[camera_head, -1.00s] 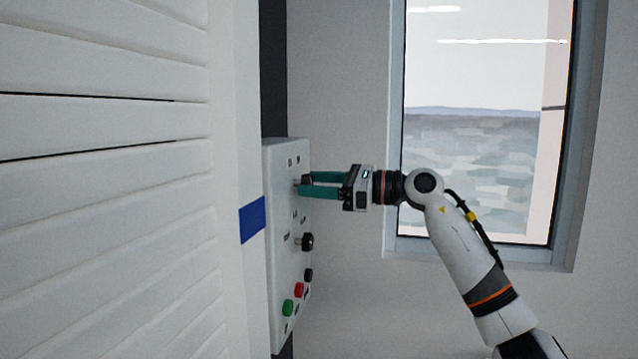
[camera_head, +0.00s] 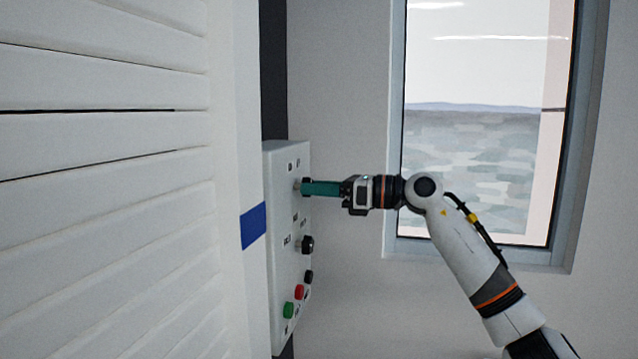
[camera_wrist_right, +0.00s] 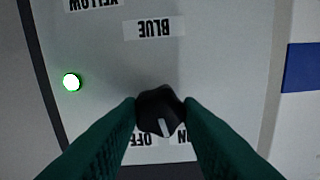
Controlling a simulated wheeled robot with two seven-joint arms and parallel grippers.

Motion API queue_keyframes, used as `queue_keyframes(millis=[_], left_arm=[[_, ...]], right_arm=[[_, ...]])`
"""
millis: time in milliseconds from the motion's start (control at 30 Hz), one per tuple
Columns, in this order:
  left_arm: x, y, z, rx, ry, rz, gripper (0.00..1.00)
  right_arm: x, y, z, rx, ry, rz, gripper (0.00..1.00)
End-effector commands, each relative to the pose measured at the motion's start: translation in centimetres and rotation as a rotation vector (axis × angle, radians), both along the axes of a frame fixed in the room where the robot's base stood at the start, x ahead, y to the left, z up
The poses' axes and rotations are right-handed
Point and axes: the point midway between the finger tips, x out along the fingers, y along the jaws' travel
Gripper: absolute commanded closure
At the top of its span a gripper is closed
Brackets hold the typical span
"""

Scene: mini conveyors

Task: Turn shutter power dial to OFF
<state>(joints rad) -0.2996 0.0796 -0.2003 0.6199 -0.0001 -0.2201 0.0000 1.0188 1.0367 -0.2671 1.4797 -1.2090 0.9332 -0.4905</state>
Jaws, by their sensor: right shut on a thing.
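A black rotary dial (camera_wrist_right: 160,110) with a white pointer line shows in the right wrist view. Its pointer points down in the picture, between the upside-down OFF label (camera_wrist_right: 143,141) and the partly hidden ON label (camera_wrist_right: 182,135). My right gripper (camera_head: 305,187) has its green fingers shut on this dial, at the upper part of the white control panel (camera_head: 283,220). In the right wrist view the fingers (camera_wrist_right: 160,112) press on both sides of the dial. In the head view the fingers hide the dial. My left gripper is not in view.
Lower on the panel are another black knob (camera_head: 307,243), a black button (camera_head: 308,276), a red button (camera_head: 299,292) and a green button (camera_head: 288,309). A lit green lamp (camera_wrist_right: 71,82) shows in the wrist view. A white slatted shutter (camera_head: 110,230) fills the left; a window (camera_head: 480,150) is behind my arm.

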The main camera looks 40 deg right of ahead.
Motion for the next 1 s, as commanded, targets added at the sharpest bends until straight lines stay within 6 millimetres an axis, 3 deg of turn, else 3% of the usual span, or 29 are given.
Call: queue_keyframes(millis=[600, 1000], left_arm=[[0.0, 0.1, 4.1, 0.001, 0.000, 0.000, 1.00], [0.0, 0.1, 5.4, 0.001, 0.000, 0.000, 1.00]], right_arm=[[0.0, -0.1, 0.4, 0.422, 0.359, -0.002, 0.90], [0.0, -0.1, 0.2, 0.565, 0.478, -0.002, 0.90]])
